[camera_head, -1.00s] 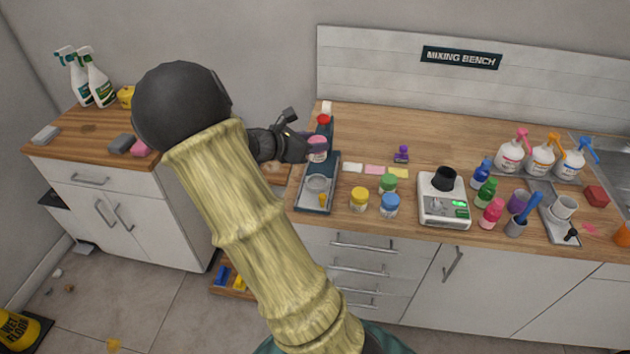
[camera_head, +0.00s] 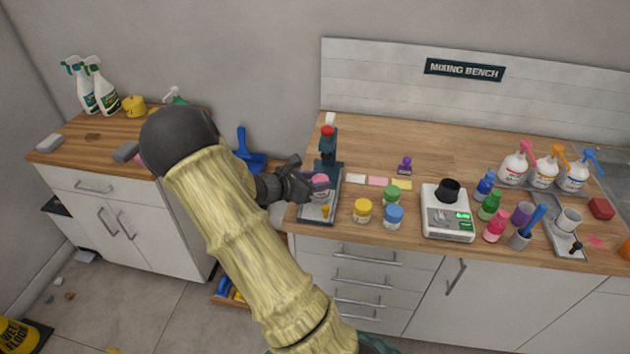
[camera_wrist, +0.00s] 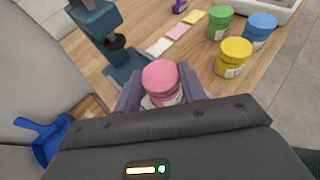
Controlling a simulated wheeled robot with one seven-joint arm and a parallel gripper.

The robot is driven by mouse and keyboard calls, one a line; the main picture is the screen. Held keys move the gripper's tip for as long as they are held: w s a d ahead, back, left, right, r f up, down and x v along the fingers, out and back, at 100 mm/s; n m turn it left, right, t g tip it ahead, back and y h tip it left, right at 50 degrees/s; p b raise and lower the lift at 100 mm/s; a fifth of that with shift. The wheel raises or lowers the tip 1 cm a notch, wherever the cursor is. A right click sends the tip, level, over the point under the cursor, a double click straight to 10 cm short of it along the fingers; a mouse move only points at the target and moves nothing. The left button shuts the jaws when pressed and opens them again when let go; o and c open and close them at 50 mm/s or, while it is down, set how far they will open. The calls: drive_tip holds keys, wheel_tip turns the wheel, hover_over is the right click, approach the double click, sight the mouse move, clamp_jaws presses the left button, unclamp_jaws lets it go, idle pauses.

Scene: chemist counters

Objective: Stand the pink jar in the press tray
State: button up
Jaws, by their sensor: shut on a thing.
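The pink jar (camera_wrist: 161,80) is upright between the fingers of my gripper (camera_wrist: 163,95), with its pink lid on top and a pale label below. In the head view the pink jar (camera_head: 320,183) and my gripper (camera_head: 307,187) are over the front part of the press (camera_head: 328,150), a dark blue-grey stand with a red knob. The press tray (camera_head: 318,212) is at the press's front and partly hidden by the jar and gripper. I cannot tell whether the jar's base touches the tray.
Yellow (camera_head: 362,210), blue (camera_head: 393,216) and green (camera_head: 392,195) jars stand right of the press. Coloured notes (camera_head: 378,181) lie behind them. A white scale (camera_head: 447,220) is further right. A blue dustpan (camera_head: 250,155) is left of the bench.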

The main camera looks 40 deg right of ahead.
drive_tip(key=shift+f+b, duration=0.3)
drive_tip(key=shift+f, duration=0.05)
drive_tip(key=o, duration=1)
drive_tip(key=shift+c, duration=0.2)
drive_tip(key=shift+r+p, duration=0.35)
drive_tip(key=shift+r, duration=0.1)
drive_tip(key=b+v, duration=0.1)
drive_tip(key=v, duration=1.1)
drive_tip(key=shift+f, duration=0.15)
